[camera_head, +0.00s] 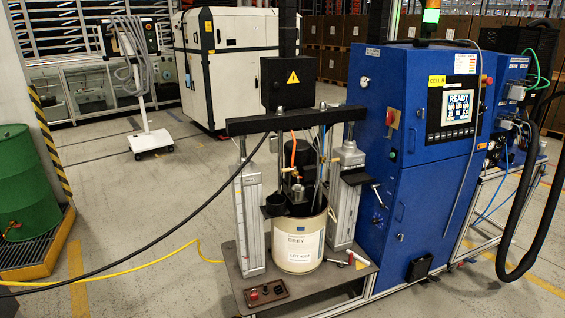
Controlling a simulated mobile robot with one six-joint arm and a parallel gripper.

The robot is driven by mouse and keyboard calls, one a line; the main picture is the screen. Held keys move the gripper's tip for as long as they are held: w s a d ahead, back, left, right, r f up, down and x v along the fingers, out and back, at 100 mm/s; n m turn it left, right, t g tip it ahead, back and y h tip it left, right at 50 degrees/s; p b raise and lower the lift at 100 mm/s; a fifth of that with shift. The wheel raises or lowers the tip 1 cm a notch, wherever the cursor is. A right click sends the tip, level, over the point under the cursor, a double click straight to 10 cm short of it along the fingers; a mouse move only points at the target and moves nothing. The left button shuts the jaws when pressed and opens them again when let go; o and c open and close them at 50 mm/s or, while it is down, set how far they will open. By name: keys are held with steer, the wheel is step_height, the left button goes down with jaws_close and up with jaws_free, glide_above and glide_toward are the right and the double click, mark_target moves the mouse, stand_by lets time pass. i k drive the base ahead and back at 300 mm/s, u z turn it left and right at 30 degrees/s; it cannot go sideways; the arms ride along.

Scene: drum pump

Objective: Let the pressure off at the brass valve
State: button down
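The drum pump stands in the middle of the head view. Its dark crossbeam (290,119) spans two grey side columns (250,215). A cream drum (300,245) with a white label sits upright between the columns, with the dark pump body and hoses above it. My gripper is not in view, nor is any of my arm that I can make out.
A blue cabinet (405,215) with a screen reading READY (458,107) stands close at right. A small control box (267,293) sits on the pump's base plate. A yellow cable (130,268) and a black hose (140,245) cross the open floor at left.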

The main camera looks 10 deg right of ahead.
mark_target(285, 170)
steer(key=u, duration=0.05)
steer(key=i, duration=0.85)
steer(key=z, duration=0.15)
